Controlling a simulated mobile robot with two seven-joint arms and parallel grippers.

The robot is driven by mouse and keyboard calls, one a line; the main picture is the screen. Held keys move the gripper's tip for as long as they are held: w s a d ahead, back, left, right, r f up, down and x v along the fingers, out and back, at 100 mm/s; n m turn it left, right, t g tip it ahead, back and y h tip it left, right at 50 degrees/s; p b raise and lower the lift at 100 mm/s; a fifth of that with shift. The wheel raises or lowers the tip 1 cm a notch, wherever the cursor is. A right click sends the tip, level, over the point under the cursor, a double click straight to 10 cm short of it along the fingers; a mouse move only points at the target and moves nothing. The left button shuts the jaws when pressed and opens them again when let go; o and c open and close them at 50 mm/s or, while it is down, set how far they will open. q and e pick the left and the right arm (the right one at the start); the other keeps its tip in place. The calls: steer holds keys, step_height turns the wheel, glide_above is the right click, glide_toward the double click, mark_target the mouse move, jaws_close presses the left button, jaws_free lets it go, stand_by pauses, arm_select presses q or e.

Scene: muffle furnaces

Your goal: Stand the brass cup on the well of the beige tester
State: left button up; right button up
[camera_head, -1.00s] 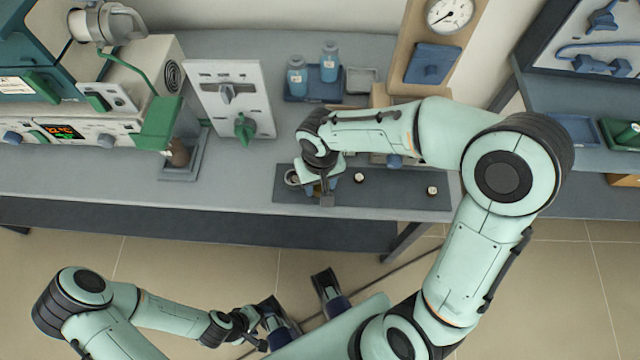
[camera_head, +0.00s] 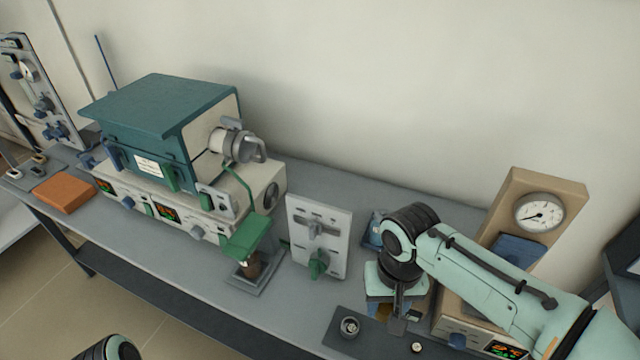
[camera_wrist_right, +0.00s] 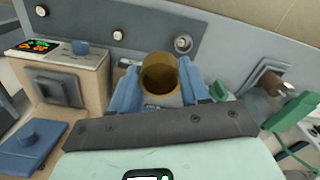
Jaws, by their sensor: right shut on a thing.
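The brass cup (camera_wrist_right: 159,75) is upright between the blue fingers of my right gripper (camera_wrist_right: 165,88), its open mouth facing the wrist camera. In the head view, my right gripper (camera_head: 390,305) points down, and only a small brown part of the cup (camera_head: 383,312) shows. They are at the back edge of the dark mat, right of a metal ring. The beige tester (camera_head: 488,240) stands to their right, with a gauge, a display and a blue panel. Its low front block shows a square grey recess (camera_wrist_right: 60,88) in the wrist view. My arm hides part of the tester. My left gripper is out of view.
The dark mat (camera_head: 376,335) carries the metal ring (camera_head: 349,327) and a small round piece (camera_head: 416,347). A white panel with a green knob (camera_head: 318,240) stands left of my gripper. A teal-topped furnace (camera_head: 165,115) is farther left. Clear bench lies left of the mat.

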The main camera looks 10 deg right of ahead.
arm_select(q)
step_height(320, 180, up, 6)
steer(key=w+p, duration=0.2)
steer(key=p, duration=0.3)
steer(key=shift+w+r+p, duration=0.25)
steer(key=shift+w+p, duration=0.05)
steer(key=shift+p, duration=0.1)
arm_select(e)
steer(key=shift+n, duration=0.9)
steer(key=w+f, duration=0.8)
steer(key=f, duration=0.1)
steer(key=w+f, duration=0.4)
steer(key=f, duration=0.1)
steer(key=shift+w+d+f, duration=0.15)
steer(key=shift+d+f, duration=0.1)
steer(key=shift+d, duration=0.05)
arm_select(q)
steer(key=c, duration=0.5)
arm_select(e)
steer(key=shift+w+f, duration=0.1)
steer(key=shift+f, duration=0.3)
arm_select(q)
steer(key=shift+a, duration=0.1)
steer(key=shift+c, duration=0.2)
arm_select(e)
steer(key=shift+a, duration=0.1)
